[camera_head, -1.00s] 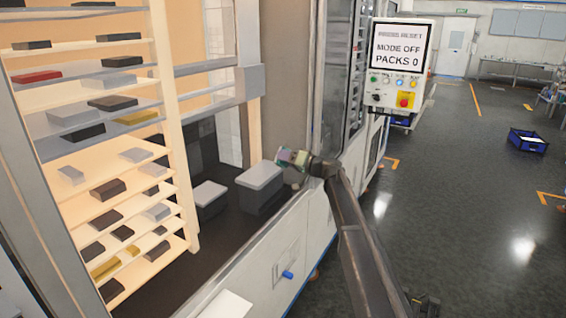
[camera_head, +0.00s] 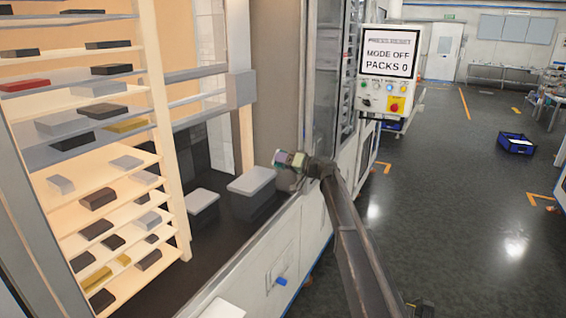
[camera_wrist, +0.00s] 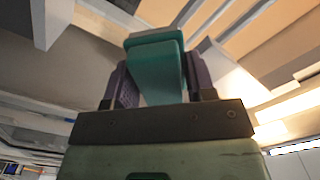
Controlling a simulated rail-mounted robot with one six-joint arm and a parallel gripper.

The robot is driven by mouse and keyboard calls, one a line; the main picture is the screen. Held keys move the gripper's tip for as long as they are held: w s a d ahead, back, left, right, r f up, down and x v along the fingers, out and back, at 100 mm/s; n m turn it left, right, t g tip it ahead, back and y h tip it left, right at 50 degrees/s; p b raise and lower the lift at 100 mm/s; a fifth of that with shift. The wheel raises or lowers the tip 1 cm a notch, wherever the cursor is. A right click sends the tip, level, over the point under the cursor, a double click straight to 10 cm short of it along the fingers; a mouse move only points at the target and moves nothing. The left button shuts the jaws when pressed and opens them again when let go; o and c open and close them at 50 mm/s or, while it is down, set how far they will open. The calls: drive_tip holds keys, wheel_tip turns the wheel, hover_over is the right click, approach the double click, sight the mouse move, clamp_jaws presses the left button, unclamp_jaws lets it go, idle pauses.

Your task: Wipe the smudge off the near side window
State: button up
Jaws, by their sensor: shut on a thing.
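My gripper (camera_head: 288,161) is at the end of my raised arm, in front of the white cabinet's side, left of the panel. In the wrist view my gripper (camera_wrist: 158,78) is shut on a teal, block-like thing (camera_wrist: 155,52), held between two dark fingers. I cannot tell whether it is a cloth or a sponge. The large side opening of the cabinet, with shelves behind it, fills the left of the head view; I cannot make out its glass surface clearly. No smudge can be picked out. I cannot tell whether the teal thing touches any pane.
Wooden shelves (camera_head: 135,178) with several small boxes stand inside. Two grey-lidded boxes, one of them here (camera_head: 251,181), sit low inside. A control panel (camera_head: 388,68) reads MODE OFF, PACKS 0. A blue crate (camera_head: 515,146) lies on the open floor at right.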

drive_tip(key=shift+v, duration=4.5)
